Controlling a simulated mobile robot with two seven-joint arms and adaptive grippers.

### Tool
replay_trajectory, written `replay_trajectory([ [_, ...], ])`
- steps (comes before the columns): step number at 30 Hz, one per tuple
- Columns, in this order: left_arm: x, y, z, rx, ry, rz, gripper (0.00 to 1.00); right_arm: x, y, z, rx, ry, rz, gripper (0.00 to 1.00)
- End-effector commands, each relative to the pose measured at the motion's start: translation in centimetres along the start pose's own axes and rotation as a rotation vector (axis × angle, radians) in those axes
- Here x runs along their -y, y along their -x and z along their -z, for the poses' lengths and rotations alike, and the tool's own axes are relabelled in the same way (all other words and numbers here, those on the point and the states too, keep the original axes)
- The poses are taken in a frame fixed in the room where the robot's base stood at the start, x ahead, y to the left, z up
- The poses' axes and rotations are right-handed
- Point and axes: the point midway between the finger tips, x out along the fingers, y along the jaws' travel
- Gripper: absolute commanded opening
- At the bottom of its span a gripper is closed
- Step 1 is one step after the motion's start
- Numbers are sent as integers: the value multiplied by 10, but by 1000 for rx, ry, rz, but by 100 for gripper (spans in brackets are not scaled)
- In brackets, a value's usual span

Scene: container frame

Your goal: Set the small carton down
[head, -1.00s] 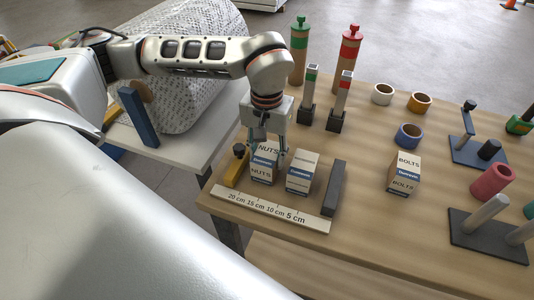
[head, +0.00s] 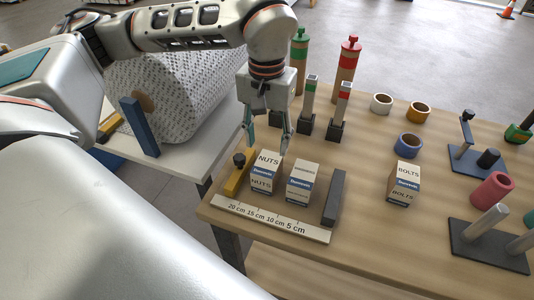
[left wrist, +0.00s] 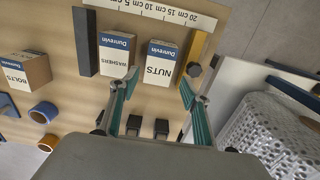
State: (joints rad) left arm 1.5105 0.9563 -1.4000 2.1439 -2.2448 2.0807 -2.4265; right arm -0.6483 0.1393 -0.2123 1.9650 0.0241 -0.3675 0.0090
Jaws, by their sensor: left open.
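The small carton labelled NUTS (head: 264,174) stands upright on the wooden table, just behind the ruler strip. It also shows in the left wrist view (left wrist: 160,64), ahead of the fingertips. My left gripper (head: 268,149) is open and empty, raised above and slightly behind the NUTS carton, apart from it. Its two teal fingers show spread in the left wrist view (left wrist: 160,82). The WASHERS carton (head: 302,182) stands just right of the NUTS carton with a small gap. The BOLTS carton (head: 403,184) stands farther right. My right gripper is not in view.
A yellow bar with a black knob (head: 237,176) lies left of the cartons and a dark grey bar (head: 333,198) right of them. A ruler strip (head: 270,218) lies in front. Small stands (head: 336,130) and tall bottles (head: 347,70) rise behind. Table between grey bar and BOLTS is clear.

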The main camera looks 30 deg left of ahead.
Motion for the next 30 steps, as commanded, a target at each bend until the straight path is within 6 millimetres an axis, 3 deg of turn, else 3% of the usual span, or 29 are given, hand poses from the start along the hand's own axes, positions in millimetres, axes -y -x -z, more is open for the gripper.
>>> replay_trajectory([
  [3, 0, 19, 1, -3, 1, 0, 47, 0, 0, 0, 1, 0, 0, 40],
  [9, 0, 32, 0, 0, 0, 1, 47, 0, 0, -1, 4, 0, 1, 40],
  [30, 0, 33, 0, 1, 0, 1, 47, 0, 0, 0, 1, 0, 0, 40],
])
